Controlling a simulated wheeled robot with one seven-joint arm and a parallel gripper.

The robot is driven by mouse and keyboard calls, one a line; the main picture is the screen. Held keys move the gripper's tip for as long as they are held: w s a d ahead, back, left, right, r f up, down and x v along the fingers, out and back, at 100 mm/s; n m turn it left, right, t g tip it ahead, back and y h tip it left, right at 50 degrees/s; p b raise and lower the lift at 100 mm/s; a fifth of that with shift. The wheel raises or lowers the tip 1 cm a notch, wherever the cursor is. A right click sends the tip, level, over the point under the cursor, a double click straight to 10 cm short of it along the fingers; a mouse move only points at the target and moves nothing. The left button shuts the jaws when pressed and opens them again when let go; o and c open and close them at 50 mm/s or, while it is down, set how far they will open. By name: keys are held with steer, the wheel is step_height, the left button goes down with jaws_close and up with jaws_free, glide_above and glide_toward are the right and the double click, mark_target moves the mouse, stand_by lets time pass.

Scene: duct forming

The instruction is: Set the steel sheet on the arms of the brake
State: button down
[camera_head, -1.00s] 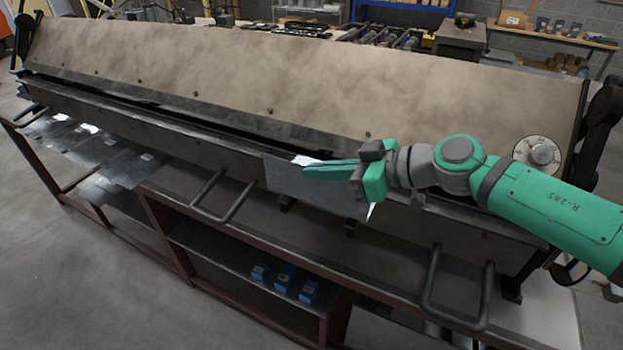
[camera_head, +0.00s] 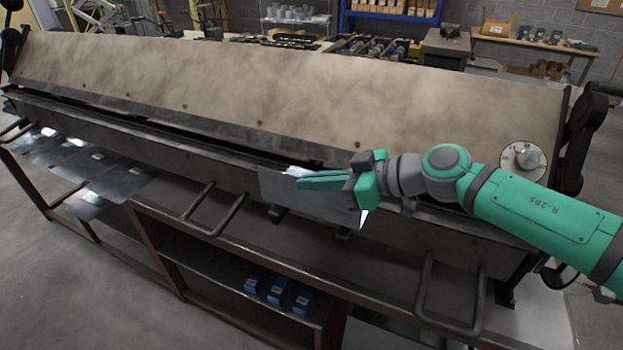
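A small grey steel sheet (camera_head: 312,207) hangs tilted in front of the brake, with a bright glint at its lower right corner. My gripper (camera_head: 308,182) points left, its green fingers shut on the sheet's upper part. The sheet overlaps the front edge of the brake (camera_head: 250,85) in the picture; I cannot tell whether they touch. The brake is a long machine with a mottled brown top panel. Its U-shaped front arms show as bars, one left of the sheet (camera_head: 214,210) and one at the right (camera_head: 450,295).
Several loose metal sheets (camera_head: 115,185) lie on the stand at the left. Blue boxes (camera_head: 276,292) stand on the lower shelf. A round dial (camera_head: 523,160) sits at the brake's right end. Open floor (camera_head: 75,285) lies at front left.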

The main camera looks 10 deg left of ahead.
steer(key=shift+f, duration=0.55)
steer(key=c, duration=1.9)
jaws_free()
steer(key=shift+c, duration=0.2)
steer(key=v, duration=1)
steer(key=shift+d+r, duration=0.1)
steer(key=shift+d, duration=0.3)
